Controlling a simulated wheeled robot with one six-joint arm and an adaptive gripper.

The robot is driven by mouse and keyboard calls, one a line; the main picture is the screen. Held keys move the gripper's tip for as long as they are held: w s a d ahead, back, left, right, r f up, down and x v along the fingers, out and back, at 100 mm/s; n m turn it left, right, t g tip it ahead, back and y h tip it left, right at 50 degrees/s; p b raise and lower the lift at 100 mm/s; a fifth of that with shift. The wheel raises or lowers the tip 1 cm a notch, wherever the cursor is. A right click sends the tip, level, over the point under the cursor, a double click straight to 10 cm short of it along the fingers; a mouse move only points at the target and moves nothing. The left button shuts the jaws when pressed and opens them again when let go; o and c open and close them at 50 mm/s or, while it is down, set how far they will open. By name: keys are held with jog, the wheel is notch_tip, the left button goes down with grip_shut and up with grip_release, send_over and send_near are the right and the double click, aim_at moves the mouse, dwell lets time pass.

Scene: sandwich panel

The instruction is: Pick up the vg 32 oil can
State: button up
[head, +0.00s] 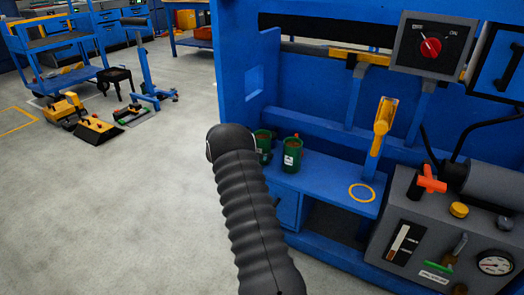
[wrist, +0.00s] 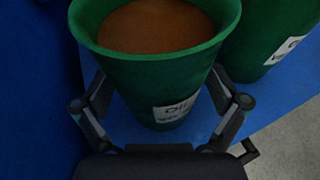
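Two dark green oil cans stand on the blue shelf (head: 330,182) in the head view, one at the left (head: 263,137) and one at the right (head: 292,156). In the wrist view, one green can (wrist: 150,75) with brown contents is between the fingers of my gripper (wrist: 160,90). Its white label reads "OIL" above cut-off letters, so its grade is not legible. The fingers are spread on both sides of it; their tips are partly hidden and contact cannot be told. The second can (wrist: 265,40) is close at the right. My arm hides the gripper in the head view.
A yellow ring (head: 362,193) marks the shelf right of the cans. A yellow-handled lever (head: 383,120) stands behind it. A grey panel with a gauge (head: 495,262) is at the right. The blue cabinet wall (head: 240,90) rises at the left; open floor lies beyond.

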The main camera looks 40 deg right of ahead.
jog(key=c, duration=1.4)
